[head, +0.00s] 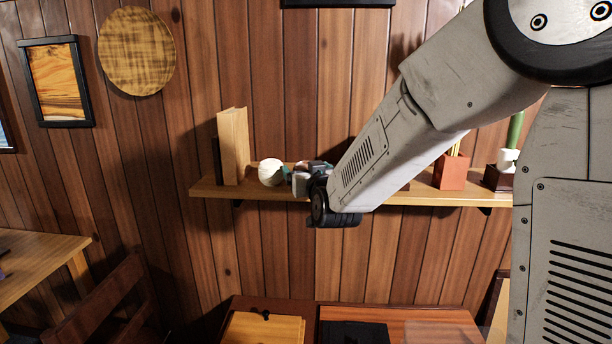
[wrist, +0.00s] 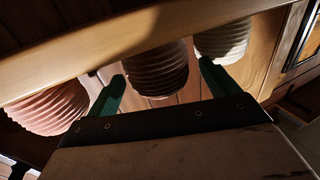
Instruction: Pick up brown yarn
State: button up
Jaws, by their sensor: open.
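The brown yarn (wrist: 160,72) is a ribbed, dark brown ball in the upper middle of the wrist view, with its lower part in the picture lit. My gripper (wrist: 162,70) has two green fingers spread wide and empty, one to each side of the brown yarn in the picture. I cannot tell whether the tips reach beside it or stop short of it. In the head view my gripper (head: 291,168) is at the wall shelf, just right of the white yarn (head: 270,172). The brown yarn is not clear there, hidden behind my wrist.
In the wrist view a pink yarn (wrist: 52,108) lies left of the left finger and the white yarn is close by the right finger. The shelf edge (wrist: 120,50) crosses the top. In the head view a tall book (head: 233,146) and a red pot (head: 451,172) stand on the shelf.

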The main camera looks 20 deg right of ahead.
jog(key=c, duration=1.1)
